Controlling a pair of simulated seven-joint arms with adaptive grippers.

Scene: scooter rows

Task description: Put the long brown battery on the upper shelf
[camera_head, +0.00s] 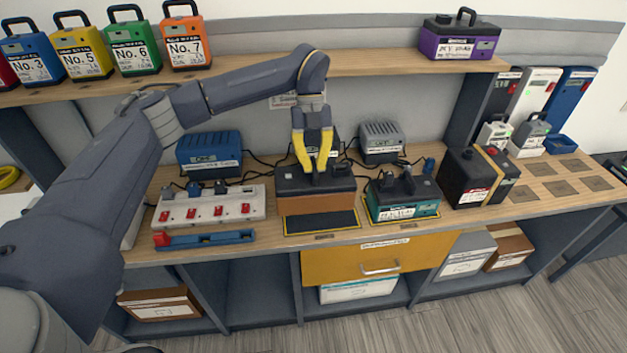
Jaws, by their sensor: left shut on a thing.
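The long brown battery (316,205) has a dark top and brown sides. It is at the middle of the workbench, at a dark mat with a yellow border (320,226); I cannot tell whether it touches the mat. My left gripper (316,172) points down with yellow fingers and is shut on the battery's top; the fingers hide part of the grip. The upper shelf (370,63) is a wooden board above the bench, with a bare stretch in its middle. My right gripper is not in view.
Numbered batteries, among them orange No. 7 (185,40), stand on the shelf's left; a purple battery (460,38) stands on its right. A teal battery (402,200), a power strip (208,208) and chargers (208,155) surround the held battery. Cables (262,160) lie behind it.

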